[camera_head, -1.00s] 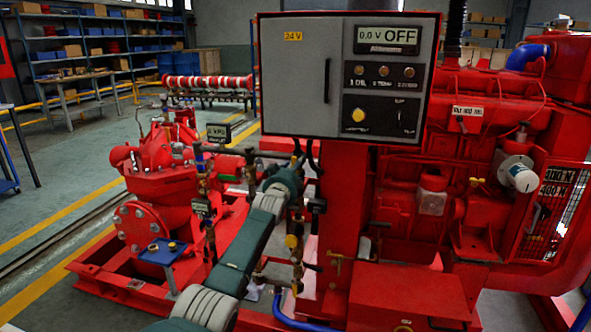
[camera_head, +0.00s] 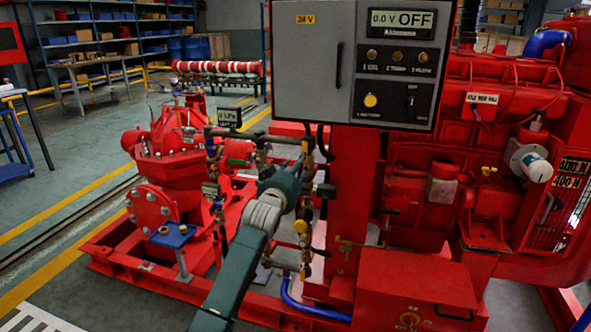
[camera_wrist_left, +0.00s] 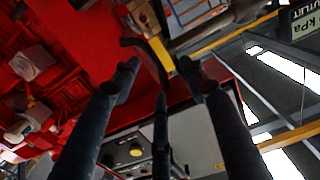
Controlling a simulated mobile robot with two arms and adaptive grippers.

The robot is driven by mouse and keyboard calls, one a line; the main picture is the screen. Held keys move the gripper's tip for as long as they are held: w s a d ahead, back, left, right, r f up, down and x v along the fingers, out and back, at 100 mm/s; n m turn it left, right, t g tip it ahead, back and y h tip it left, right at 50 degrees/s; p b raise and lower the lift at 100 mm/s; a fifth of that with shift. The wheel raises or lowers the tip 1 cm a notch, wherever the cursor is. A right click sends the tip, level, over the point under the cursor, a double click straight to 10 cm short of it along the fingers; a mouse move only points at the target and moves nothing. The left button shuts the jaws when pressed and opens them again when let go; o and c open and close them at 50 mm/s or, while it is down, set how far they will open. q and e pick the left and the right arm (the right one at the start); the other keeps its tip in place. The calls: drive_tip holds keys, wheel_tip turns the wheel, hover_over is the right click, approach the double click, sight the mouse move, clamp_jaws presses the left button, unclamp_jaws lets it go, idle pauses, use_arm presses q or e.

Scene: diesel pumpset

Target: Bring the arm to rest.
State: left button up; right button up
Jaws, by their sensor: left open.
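My left arm (camera_head: 238,268) comes up from the bottom in the head view, and its wrist (camera_head: 278,188) is beside the pipe with brass valves (camera_head: 301,228). The fingers are not clearly visible there. In the left wrist view my left gripper (camera_wrist_left: 160,82) has its dark fingers spread, with nothing between them. Beyond the fingertips is a brass fitting with a yellow part (camera_wrist_left: 159,52); I cannot tell how far away it is. My right gripper is not in view.
The grey control box (camera_head: 352,60), reading OFF, stands above and right of the arm. The red engine (camera_head: 500,170) is at right, the red pump (camera_head: 170,150) at left. A kPa gauge (camera_head: 229,117) and a blue plate (camera_head: 173,236) are near the arm. Open floor lies left.

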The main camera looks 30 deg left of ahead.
use_arm(q)
drive_tip(key=shift+s+d, duration=0.15)
drive_tip(key=shift+s, duration=0.35)
